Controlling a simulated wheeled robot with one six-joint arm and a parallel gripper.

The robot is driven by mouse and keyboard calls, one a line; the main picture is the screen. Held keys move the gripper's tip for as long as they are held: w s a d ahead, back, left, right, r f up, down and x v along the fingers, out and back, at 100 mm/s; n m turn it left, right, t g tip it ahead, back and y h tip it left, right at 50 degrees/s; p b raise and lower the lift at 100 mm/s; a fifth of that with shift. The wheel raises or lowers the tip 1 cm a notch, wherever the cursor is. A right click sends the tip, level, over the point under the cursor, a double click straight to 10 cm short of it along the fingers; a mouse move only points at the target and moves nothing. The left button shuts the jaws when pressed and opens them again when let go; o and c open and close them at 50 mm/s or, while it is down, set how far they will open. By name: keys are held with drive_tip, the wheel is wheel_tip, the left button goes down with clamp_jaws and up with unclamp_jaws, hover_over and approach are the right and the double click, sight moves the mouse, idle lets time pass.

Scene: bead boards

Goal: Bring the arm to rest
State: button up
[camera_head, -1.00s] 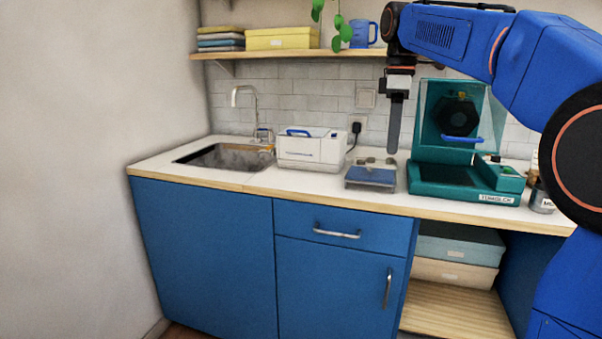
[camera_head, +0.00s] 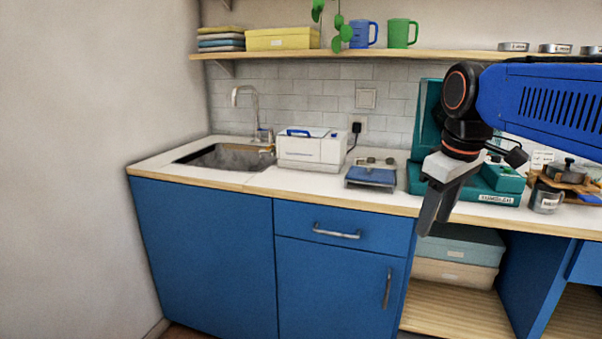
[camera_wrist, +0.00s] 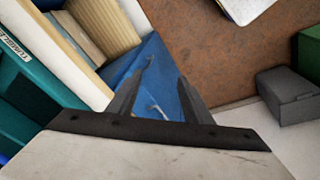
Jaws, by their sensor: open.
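My gripper (camera_head: 432,220) hangs in front of the counter's front edge in the head view, pointing down and slightly left. In the wrist view its two fingers (camera_wrist: 168,95) stand apart with nothing between them. My blue arm reaches in from the right and covers part of the teal machine (camera_head: 424,110). The gripper touches nothing that I can see.
Blue cabinets (camera_head: 205,250) stand below. A shelf (camera_head: 290,54) with mugs (camera_head: 402,33) runs above.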

drive_tip(key=s+d+f+m+t, duration=0.2)
drive_tip(key=s+f+m, duration=0.4)
drive_tip(key=s+f, duration=0.9)
wheel_tip(320, 180, down, 4)
drive_tip(key=shift+s+f+m, duration=0.1)
drive_tip(key=shift+s+m, duration=0.05)
drive_tip(key=shift+m, duration=0.15)
drive_tip(key=shift+d, duration=0.1)
idle(0.4)
